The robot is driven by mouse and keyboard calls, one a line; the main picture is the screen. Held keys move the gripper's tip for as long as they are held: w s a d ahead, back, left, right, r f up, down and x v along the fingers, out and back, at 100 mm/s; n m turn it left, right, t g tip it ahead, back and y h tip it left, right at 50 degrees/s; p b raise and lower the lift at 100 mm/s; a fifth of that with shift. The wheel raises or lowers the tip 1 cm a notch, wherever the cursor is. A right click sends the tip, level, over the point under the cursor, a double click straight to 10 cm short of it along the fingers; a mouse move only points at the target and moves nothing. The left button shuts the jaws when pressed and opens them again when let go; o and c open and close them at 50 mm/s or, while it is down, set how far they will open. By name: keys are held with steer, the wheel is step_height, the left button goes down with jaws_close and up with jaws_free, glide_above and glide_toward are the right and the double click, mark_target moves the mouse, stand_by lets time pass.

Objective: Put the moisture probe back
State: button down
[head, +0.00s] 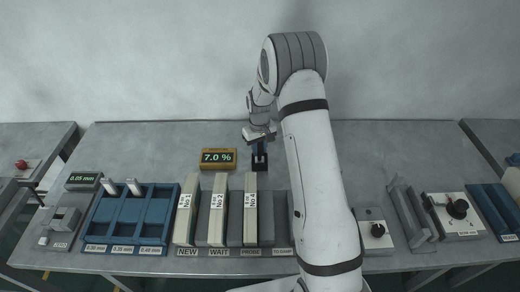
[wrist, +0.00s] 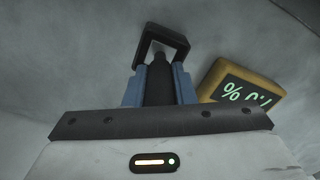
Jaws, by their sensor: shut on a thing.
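The moisture probe is a dark, tapered body (wrist: 159,88) in the wrist view. It sits between the two blue fingers of my gripper (wrist: 160,72), which is shut on it. A dark square bracket (wrist: 178,40) shows around the probe's far end; I cannot tell whether they touch. In the head view my gripper (head: 259,146) points down at the back of the bench, over a small dark block (head: 259,164). The probe's tip is hidden there. The yellow meter (head: 218,158) reads 7.0 % just left of it and also shows in the wrist view (wrist: 240,82).
Upright blocks marked No 1 (head: 187,212), No 2 (head: 218,210) and No 4 (head: 250,210) stand in front of my gripper. The back left bench top is clear.

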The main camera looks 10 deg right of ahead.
steer(key=shift+f, duration=0.85)
steer(key=c, duration=1.2)
jaws_free()
steer(key=shift+r, duration=0.15)
step_height(320, 180, up, 12)
steer(key=b, duration=0.3)
steer(key=s+r+m+t, duration=0.2)
steer(key=s+r, duration=1.1)
steer(key=s, duration=0.3)
steer(key=s+m+t, duration=0.1)
steer(key=s, duration=1.6)
steer(key=shift+d+r, duration=0.15)
steer(key=shift+r, duration=0.2)
